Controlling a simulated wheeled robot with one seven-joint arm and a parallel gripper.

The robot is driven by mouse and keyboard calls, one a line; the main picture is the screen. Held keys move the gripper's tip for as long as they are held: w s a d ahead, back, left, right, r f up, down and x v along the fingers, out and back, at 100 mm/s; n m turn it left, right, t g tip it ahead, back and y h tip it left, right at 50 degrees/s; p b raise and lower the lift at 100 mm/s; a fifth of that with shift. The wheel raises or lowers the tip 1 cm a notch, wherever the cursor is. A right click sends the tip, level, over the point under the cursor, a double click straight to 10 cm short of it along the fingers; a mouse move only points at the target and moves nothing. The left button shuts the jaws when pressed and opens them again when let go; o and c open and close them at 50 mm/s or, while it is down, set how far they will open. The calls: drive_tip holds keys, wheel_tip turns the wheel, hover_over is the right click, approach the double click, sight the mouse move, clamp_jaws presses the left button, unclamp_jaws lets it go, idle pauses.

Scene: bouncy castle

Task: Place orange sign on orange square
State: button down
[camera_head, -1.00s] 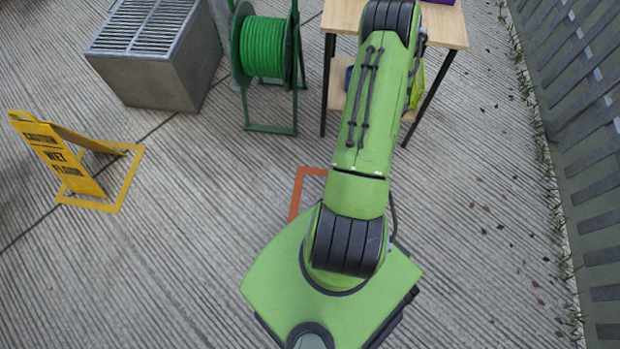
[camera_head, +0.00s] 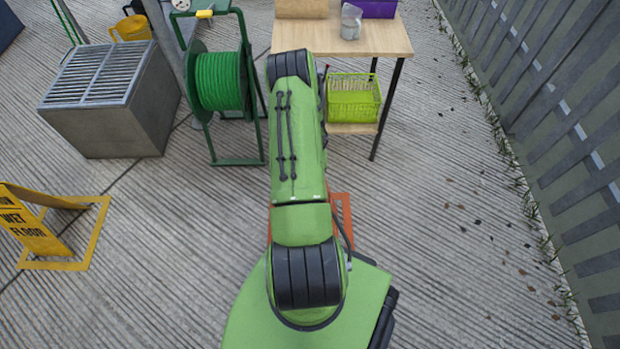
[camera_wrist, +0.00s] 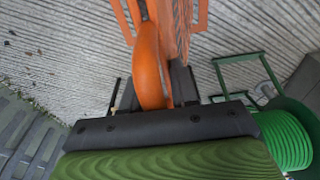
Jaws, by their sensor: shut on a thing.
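The orange sign (camera_wrist: 175,25) shows in the wrist view, held at its rounded orange top part (camera_wrist: 149,65). My gripper (camera_wrist: 152,92) is shut on that part, with dark fingers on both sides. In the head view my arm hides the gripper and most or all of the sign. Part of the orange square (camera_head: 347,215) shows on the ground beside my arm, with the rest hidden behind it. Thin orange strips at the top of the wrist view may be the sign or the square; I cannot tell which.
A wooden table (camera_head: 335,36) with a lime basket (camera_head: 352,98) on its shelf stands ahead. A green hose reel (camera_head: 220,82) and a grey grated box (camera_head: 105,110) are left of it. A yellow wet-floor sign (camera_head: 30,230) stands far left. A fence (camera_head: 555,110) runs along the right.

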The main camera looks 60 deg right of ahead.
wheel_tip(320, 180, down, 2)
drive_tip(key=shift+f, duration=0.1)
drive_tip(key=c, duration=0.9)
unclamp_jaws()
drive_tip(key=shift+o, duration=0.2)
